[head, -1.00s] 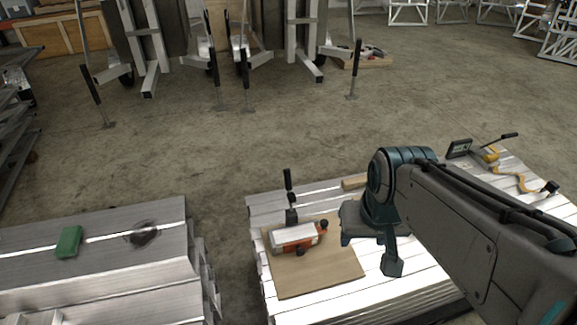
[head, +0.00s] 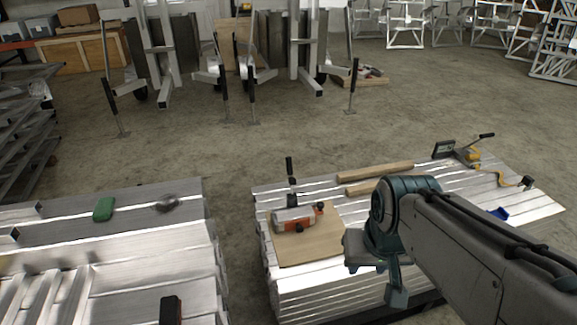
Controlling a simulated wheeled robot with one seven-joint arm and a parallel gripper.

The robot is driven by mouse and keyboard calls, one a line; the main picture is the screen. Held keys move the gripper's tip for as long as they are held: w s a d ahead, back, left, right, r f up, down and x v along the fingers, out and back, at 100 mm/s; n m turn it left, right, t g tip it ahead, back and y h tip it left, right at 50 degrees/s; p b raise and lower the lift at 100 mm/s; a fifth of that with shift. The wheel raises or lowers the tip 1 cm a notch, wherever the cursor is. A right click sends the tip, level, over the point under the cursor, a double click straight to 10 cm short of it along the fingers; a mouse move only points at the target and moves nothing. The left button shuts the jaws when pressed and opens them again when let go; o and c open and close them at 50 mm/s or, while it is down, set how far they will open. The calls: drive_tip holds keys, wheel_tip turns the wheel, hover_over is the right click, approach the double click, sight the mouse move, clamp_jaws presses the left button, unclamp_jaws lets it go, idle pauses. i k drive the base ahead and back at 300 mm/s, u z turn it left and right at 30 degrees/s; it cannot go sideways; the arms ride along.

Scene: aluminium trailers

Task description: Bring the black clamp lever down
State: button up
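The black clamp lever (head: 289,168) stands upright in the head view. It rises from a toggle clamp with a silver and orange-red body (head: 297,217). The clamp sits on a tan wooden board (head: 315,248) on a stack of aluminium profiles (head: 335,298). My gripper (head: 375,282) is to the right of the board and nearer to me, apart from the lever. Its two fingers show spread apart, with nothing seen between them.
Wooden strips (head: 375,172) lie behind my arm. A measuring tool with a yellow part (head: 466,153) and a blue item (head: 498,213) lie to the right. A second aluminium stack (head: 130,240) with a green block (head: 104,208) stands left, across a floor gap.

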sight(292, 180)
drive_tip(key=k, duration=0.25)
drive_tip(key=z, duration=0.8)
drive_tip(key=i, duration=0.65)
drive_tip(key=u, duration=1.2)
drive_tip(key=i, duration=0.5)
drive_tip(key=u, duration=0.05)
